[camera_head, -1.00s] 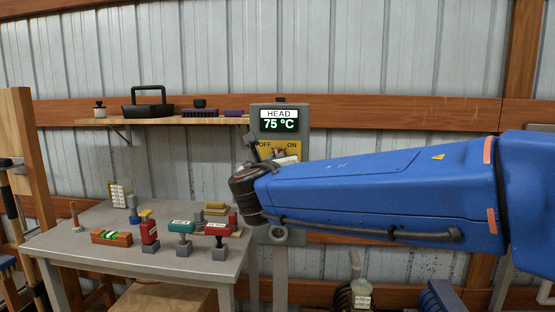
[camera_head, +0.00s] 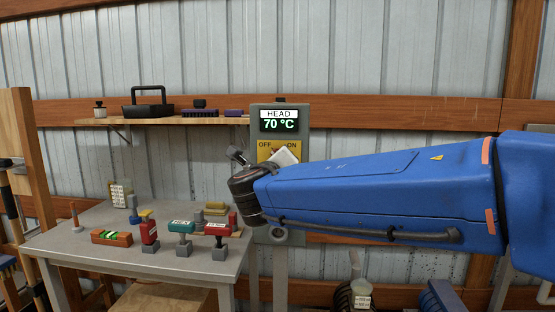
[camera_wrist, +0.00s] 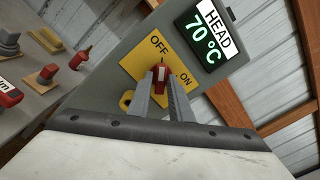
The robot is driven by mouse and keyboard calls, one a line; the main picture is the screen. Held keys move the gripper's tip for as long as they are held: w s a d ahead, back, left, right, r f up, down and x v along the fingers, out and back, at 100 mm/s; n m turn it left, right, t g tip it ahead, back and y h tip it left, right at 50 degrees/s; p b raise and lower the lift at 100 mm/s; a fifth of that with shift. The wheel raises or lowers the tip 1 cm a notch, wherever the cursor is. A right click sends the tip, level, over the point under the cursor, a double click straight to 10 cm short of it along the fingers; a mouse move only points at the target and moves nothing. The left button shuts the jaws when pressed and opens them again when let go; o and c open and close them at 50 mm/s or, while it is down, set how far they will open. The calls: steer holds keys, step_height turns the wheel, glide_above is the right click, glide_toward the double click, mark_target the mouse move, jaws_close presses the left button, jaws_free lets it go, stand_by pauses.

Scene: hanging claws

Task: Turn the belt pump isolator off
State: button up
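The isolator is a red rotary knob (camera_wrist: 161,76) on a yellow plate (camera_head: 265,145) marked OFF and ON. The plate sits on a grey panel (camera_head: 256,121) with a HEAD display (camera_head: 279,119) reading 70 °C. In the wrist view my gripper (camera_wrist: 163,85) has one finger on each side of the knob, which fills the gap between the tips. The knob's end points towards the OFF mark. In the head view my gripper (camera_head: 283,155) is in front of the plate and hides the knob.
A grey table (camera_head: 205,263) at the left holds several stamps and small blocks. A wooden shelf (camera_head: 150,121) above it carries a black tray (camera_head: 147,109) and brushes. A wooden post (camera_head: 28,165) stands at the far left.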

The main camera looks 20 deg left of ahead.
steer(key=o, duration=0.5)
steer(key=v, duration=0.6)
stand_by(0.5)
